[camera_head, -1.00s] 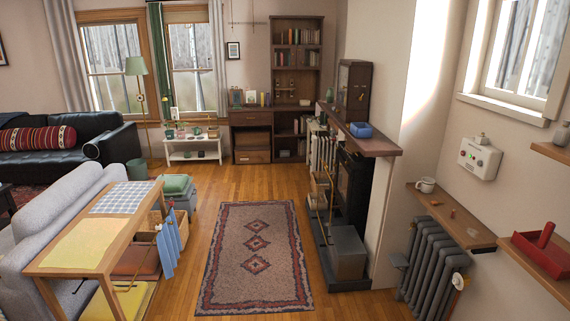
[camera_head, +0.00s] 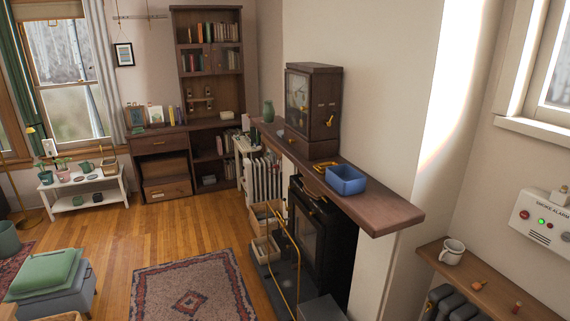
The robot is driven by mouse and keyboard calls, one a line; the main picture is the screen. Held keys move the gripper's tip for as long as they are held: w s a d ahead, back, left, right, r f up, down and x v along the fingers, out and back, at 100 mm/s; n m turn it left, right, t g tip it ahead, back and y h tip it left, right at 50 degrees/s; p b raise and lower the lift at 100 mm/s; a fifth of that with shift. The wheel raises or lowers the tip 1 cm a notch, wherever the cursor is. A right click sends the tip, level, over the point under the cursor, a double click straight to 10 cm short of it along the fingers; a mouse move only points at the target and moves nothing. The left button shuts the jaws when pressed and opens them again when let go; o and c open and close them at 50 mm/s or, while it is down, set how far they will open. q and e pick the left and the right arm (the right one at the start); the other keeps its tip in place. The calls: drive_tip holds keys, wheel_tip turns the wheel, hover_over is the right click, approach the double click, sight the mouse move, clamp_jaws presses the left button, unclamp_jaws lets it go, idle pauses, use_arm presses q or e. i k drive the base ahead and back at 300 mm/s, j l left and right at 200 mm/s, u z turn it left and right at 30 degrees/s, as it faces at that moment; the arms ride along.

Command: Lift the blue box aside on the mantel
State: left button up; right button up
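The blue box (camera_head: 346,181) is a small open-topped box standing upright on the dark wooden mantel (camera_head: 393,209). It sits between the dark cabinet and the mantel's near end, close to the front edge. Neither of my grippers is in view, and nothing touches the box from my side.
A dark wooden cabinet (camera_head: 314,103) with a glass door stands on the mantel behind the box. Bare mantel lies in front of the box. Below are a black stove (camera_head: 306,240) and a brass rail (camera_head: 287,262). A mug (camera_head: 452,252) stands on a shelf at right.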

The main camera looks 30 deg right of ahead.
sight(346, 179)
drive_tip(key=i, duration=0.8)
drive_tip(key=i+j+z, duration=0.15)
drive_tip(key=i, duration=0.6)
drive_tip(key=i+j, duration=0.1)
drive_tip(key=i, duration=0.7)
drive_tip(key=l+z, duration=0.05)
